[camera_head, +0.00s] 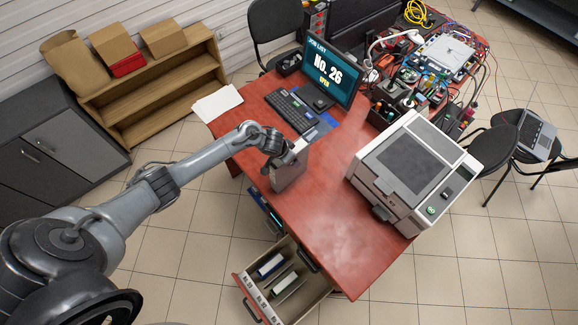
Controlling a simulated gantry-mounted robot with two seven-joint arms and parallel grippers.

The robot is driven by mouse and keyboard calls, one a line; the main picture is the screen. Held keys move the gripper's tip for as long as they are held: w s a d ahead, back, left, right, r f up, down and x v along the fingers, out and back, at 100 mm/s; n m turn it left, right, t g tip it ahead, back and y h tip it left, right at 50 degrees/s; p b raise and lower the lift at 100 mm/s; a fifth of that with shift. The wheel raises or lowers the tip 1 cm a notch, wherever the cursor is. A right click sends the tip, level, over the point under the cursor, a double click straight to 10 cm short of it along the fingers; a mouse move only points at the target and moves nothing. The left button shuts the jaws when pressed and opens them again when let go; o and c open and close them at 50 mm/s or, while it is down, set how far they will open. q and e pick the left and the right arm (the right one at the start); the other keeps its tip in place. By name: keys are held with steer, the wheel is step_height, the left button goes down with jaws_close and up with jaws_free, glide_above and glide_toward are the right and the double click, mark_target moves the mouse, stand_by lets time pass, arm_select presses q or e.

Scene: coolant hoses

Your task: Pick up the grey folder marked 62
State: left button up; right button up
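My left arm reaches in from the left, and its gripper (292,152) is at the top of a grey folder (291,173). The folder is upright at the left part of the red desk. The gripper appears closed on the folder's top edge, though the fingers are small in this view. No number can be read on the folder, and I cannot tell whether its lower edge touches the desk. My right gripper is not in view.
An open drawer (241,283) below the desk holds several binders. A monitor (332,72) reads "No. 26", with a keyboard (291,110) before it. A large printer (412,165) stands right. Bare red desktop (335,235) lies at the front.

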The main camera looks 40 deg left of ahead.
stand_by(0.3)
arm_select(q)
jaws_close()
stand_by(0.3)
